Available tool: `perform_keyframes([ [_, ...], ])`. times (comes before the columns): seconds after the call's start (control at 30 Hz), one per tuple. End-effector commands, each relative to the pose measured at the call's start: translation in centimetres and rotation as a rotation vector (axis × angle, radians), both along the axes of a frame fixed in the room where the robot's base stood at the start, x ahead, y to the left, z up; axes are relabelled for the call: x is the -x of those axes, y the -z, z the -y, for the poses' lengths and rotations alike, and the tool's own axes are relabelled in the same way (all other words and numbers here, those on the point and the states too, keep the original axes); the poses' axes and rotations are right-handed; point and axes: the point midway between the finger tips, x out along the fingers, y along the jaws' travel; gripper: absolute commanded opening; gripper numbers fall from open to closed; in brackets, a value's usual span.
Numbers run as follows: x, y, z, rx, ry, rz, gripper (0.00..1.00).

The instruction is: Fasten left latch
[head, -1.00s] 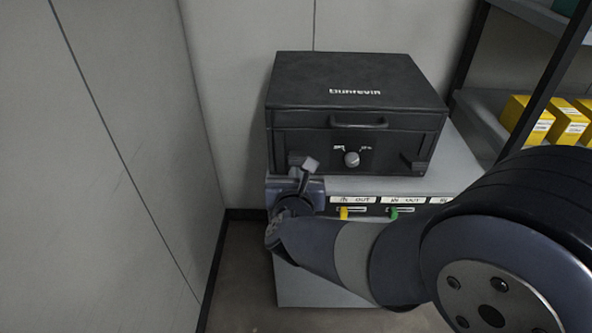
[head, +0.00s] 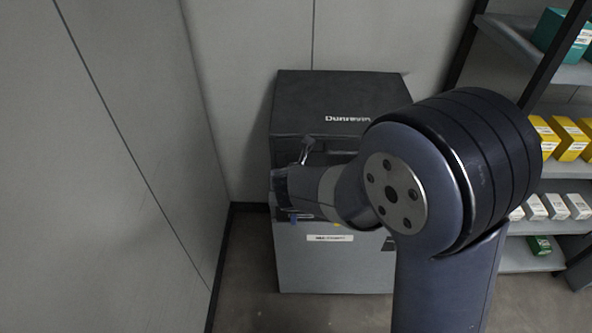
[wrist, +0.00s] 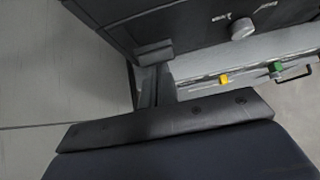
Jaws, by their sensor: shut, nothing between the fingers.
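The black case (head: 300,98) sits on a grey cabinet against the back wall, and my arm covers much of its front. In the wrist view the left latch (wrist: 154,52) is a dark block low at the left end of the case front (wrist: 130,20). My gripper (wrist: 155,82) is shut and empty, its narrow fingers just below the latch; I cannot tell whether they touch it. In the head view my gripper (head: 306,148) is in front of the case's lower left, and the latch is hidden there.
A round knob (wrist: 241,28) is on the case front. The grey cabinet (head: 330,268) has a yellow tab (wrist: 224,79) and a green tab (wrist: 275,70) along its front edge. A shelf rack (head: 560,172) with boxes stands at the right. A wall is close at the left.

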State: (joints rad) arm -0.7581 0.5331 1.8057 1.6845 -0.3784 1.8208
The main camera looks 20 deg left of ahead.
Motion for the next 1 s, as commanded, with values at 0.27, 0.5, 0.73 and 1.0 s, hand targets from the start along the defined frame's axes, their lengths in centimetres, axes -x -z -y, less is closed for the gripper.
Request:
perform_keyframes([
  [0.27,-0.9,-1.3,-0.2,0.002,-0.001,0.001,0.00],
  [0.5,-2.2,-1.9,-0.5,0.001,0.000,0.002,0.00],
  [0.73,-2.1,-1.9,-0.5,0.002,-0.001,0.002,0.00],
  [1.0,-2.1,-3.1,-0.5,0.001,-0.001,0.003,0.00],
])
